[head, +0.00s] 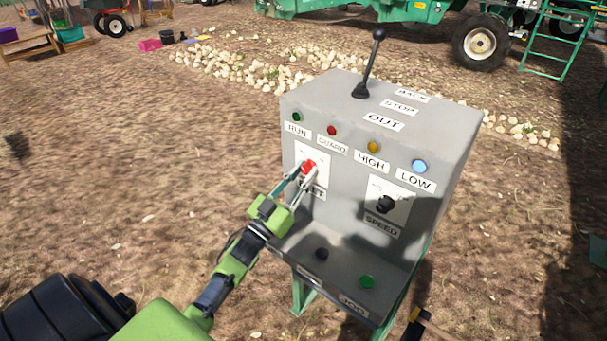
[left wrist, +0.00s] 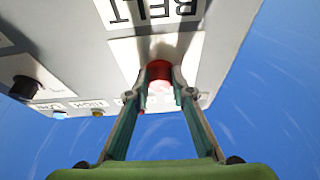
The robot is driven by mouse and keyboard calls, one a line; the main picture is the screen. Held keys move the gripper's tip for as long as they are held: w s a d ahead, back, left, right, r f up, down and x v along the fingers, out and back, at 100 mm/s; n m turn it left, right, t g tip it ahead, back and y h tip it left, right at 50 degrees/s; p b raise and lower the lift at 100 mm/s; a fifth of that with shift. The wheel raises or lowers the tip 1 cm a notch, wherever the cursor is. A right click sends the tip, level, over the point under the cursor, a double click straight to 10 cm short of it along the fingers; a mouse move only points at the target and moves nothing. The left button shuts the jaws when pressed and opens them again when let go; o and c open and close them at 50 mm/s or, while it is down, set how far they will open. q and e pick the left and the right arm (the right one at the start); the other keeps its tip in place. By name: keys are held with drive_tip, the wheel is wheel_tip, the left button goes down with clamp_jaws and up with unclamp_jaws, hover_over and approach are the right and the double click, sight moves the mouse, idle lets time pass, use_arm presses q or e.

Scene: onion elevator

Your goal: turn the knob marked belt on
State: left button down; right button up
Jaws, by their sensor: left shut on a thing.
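The red belt knob (head: 309,167) sits on a white plate on the left of the grey control box's front face. My left gripper (head: 306,173) reaches in from the lower left and is shut on this knob, partly hiding it and the label below. In the left wrist view the red knob (left wrist: 159,74) is between the two fingertips (left wrist: 160,92), with the upside-down BELT label (left wrist: 155,10) above it. The knob's pointer direction cannot be made out.
The control box (head: 335,215) also carries a black speed knob (head: 386,204), a black lever (head: 369,65) on top, several small lamps, and a green button (head: 367,281) and dark button (head: 322,254) on its lower ledge. Onions (head: 245,70) lie on the ground behind.

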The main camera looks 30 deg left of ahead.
use_arm(q)
drive_tip(key=shift+m, duration=0.3)
drive_tip(key=m+h+b, duration=0.1)
drive_tip(key=m, duration=0.1)
drive_tip(key=m+h+b, duration=0.1)
drive_tip(key=m+h, duration=0.1)
drive_tip(key=m, duration=0.1)
drive_tip(key=shift+a+g, duration=0.2)
drive_tip(key=shift+g, duration=0.2)
drive_tip(key=m+g+h, duration=0.1)
drive_tip(key=m, duration=0.2)
drive_tip(key=m+h+b, duration=0.1)
drive_tip(key=m, duration=0.2)
drive_tip(key=shift+a+r+m+g+h, duration=0.1)
drive_tip(key=shift+r+m+g+h, duration=0.05)
drive_tip(key=shift+m+g+h, duration=0.2)
drive_tip(key=m+g, duration=0.1)
drive_tip(key=m, duration=0.1)
drive_tip(key=m+g+h, duration=0.1)
drive_tip(key=m, duration=0.2)
drive_tip(key=shift+r, duration=0.2)
drive_tip(key=shift+a+m+g+y+p, duration=0.15)
drive_tip(key=shift+m+g+p, duration=0.35)
drive_tip(key=shift+m, duration=0.7)
drive_tip(key=shift+d+m+g+y+p, duration=0.1)
drive_tip(key=shift+m+g+p, duration=0.3)
drive_tip(key=shift+m, duration=0.75)
drive_tip(key=c, duration=1.8)
unclamp_jaws()
